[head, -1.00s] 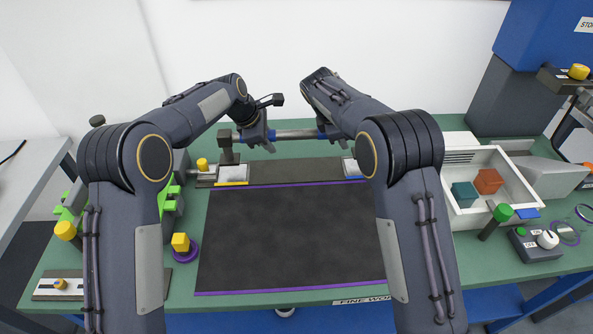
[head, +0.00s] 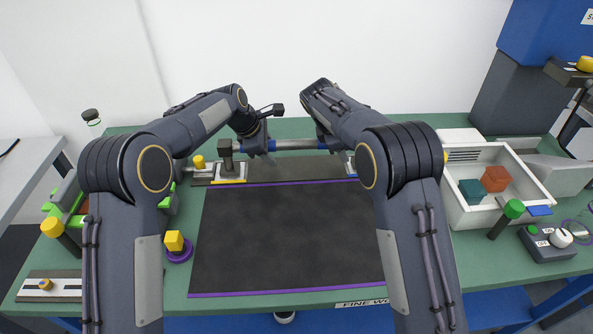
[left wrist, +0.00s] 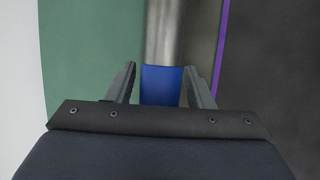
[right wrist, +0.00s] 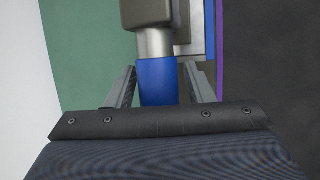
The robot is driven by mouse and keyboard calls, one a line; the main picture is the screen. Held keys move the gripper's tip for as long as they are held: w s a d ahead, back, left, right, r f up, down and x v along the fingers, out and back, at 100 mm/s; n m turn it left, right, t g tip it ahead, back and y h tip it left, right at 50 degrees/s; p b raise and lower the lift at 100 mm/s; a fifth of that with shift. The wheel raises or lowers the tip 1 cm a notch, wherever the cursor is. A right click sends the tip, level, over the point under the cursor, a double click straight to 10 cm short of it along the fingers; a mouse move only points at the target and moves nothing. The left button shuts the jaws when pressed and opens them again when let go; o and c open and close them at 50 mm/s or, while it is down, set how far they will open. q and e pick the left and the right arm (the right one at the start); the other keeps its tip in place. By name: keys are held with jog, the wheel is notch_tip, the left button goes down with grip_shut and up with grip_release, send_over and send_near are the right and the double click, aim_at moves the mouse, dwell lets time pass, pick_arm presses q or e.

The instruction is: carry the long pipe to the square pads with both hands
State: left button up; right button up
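The long pipe (head: 297,144) is a grey tube with blue bands and a dark block at its left end. It lies crosswise at the back of the bench. The right square pad (right wrist: 190,55) has a blue edge and is partly covered by the pipe's end block. I cannot tell whether the blocks touch the pads.
A dark mat (head: 285,235) with purple edges lies clear in front. A white bin (head: 452,205) with a teal and an orange cube stands right. A wall stands behind the bench.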

pick_arm(q)
jog(key=shift+r, duration=0.15)
jog(key=v, duration=1.1)
jog(key=shift+s+a+r, duration=0.1)
jog(key=shift+a+r, duration=0.05)
jog(key=shift+r, duration=0.15)
pick_arm(e)
jog(key=v, duration=1.2)
